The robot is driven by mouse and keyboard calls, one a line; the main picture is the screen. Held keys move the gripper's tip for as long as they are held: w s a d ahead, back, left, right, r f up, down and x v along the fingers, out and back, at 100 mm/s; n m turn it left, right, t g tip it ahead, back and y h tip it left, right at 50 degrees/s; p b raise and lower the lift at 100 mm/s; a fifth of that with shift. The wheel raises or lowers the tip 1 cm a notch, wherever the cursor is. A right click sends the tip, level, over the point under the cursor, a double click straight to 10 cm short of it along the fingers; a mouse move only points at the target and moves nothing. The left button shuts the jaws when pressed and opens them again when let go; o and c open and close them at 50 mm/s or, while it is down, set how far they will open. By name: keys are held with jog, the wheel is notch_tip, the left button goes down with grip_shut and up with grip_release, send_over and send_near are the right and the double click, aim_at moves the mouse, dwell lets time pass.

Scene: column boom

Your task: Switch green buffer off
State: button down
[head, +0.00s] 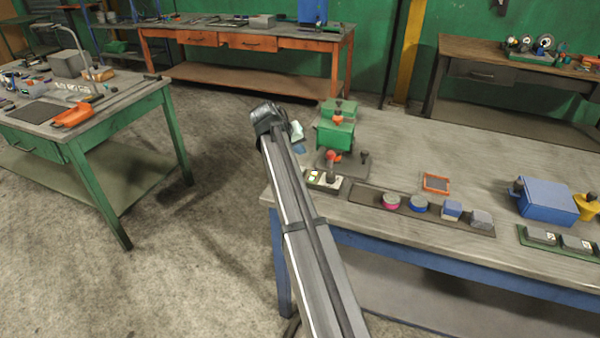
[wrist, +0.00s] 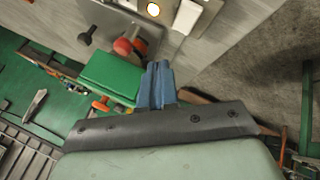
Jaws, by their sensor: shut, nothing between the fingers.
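The green machine (head: 335,133), which I take for the green buffer, stands at the left end of the blue-legged workbench. A red knob (head: 332,157) and a dark knob (head: 364,157) are in front of it. A small switch plate (head: 322,180) lies at the bench's left edge, partly hidden by my arm. In the wrist view the green body (wrist: 112,75), red knob (wrist: 123,47), a lit round lamp (wrist: 153,9) and a pale switch (wrist: 187,15) show. My gripper (wrist: 157,84) has its blue fingers shut and empty, beside the green body; contact is unclear.
A dark strip (head: 366,198) on the bench holds several small coloured pieces. An orange-framed tray (head: 437,183) and a blue box (head: 547,200) are to the right. A green-legged table (head: 120,112) stands at left, with open floor between.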

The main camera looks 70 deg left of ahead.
aim_at(304, 168)
jog(key=shift+s+d+f, duration=0.1)
jog(key=shift+d+f, duration=0.05)
jog(key=shift+f, duration=1)
jog(key=shift+s+d+f, duration=0.1)
jog(key=shift+f, duration=1.65)
dwell(0.9)
jog(key=shift+r, duration=0.55)
jog(key=shift+a+r, duration=0.1)
jog(key=shift+w+a+r, duration=0.1)
jog(key=shift+w+r, duration=0.05)
jog(key=shift+r, duration=1.05)
jog(key=shift+w+a+r, duration=0.1)
jog(key=shift+w+r, duration=0.05)
jog(key=shift+r, duration=1.05)
